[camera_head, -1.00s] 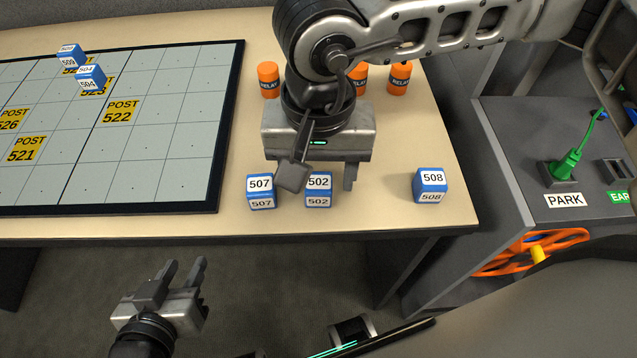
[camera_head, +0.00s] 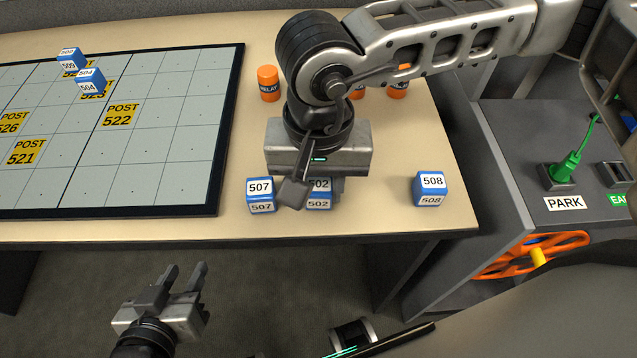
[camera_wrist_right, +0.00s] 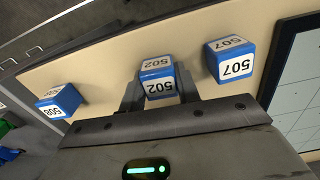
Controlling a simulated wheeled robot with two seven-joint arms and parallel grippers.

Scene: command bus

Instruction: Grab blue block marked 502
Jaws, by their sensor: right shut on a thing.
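The blue block marked 502 (camera_head: 319,202) stands on the table near its front edge, partly hidden by my right gripper (camera_head: 316,196). In the right wrist view the 502 block (camera_wrist_right: 158,82) sits between the two fingers of my right gripper (camera_wrist_right: 157,88), which is shut on it. The block marked 507 (camera_head: 261,195) stands just left of it in the head view, close to one finger. My left gripper (camera_head: 181,283) is open and empty, low in front of the table.
The block marked 508 (camera_head: 430,189) stands to the right. A gridded board (camera_head: 180,150) with blocks 504 (camera_head: 90,82) and 509 (camera_head: 70,60) lies at left. Orange relay cylinders (camera_head: 268,83) stand behind. A grey console with a green plug (camera_head: 563,172) is at right.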

